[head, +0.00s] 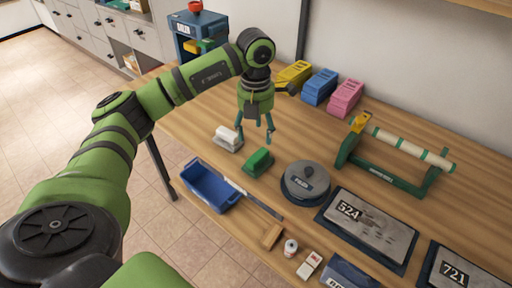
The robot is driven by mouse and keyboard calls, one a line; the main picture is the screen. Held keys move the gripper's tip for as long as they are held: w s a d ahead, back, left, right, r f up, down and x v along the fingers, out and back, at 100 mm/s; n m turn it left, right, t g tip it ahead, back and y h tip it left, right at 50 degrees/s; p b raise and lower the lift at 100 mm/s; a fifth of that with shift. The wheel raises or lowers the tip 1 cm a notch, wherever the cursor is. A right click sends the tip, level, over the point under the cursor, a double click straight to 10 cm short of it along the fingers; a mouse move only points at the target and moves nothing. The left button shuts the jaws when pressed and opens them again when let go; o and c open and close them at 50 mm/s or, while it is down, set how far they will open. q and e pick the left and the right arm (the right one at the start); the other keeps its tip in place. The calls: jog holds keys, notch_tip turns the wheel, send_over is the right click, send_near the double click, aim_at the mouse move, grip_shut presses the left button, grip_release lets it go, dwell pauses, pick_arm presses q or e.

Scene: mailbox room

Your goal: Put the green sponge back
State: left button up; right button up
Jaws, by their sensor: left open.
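A small green block, which looks like the green sponge (261,157), lies on the wooden table near its left edge. Its underside looks darker; I cannot tell whether that is a separate holder. My left gripper (255,138) is open and empty, pointing down above and slightly behind the green block, with a gap between them. A white block (226,134) on a grey base stands to the left of the fingers. My right gripper is out of view.
A blue bin (208,186) stands at the table's left edge. A round grey lidded pot (305,183) is right of the green block. Yellow, blue and pink boxes (346,97) line the wall.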

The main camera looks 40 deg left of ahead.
pick_arm(q)
jog(key=shift+r, duration=1.5)
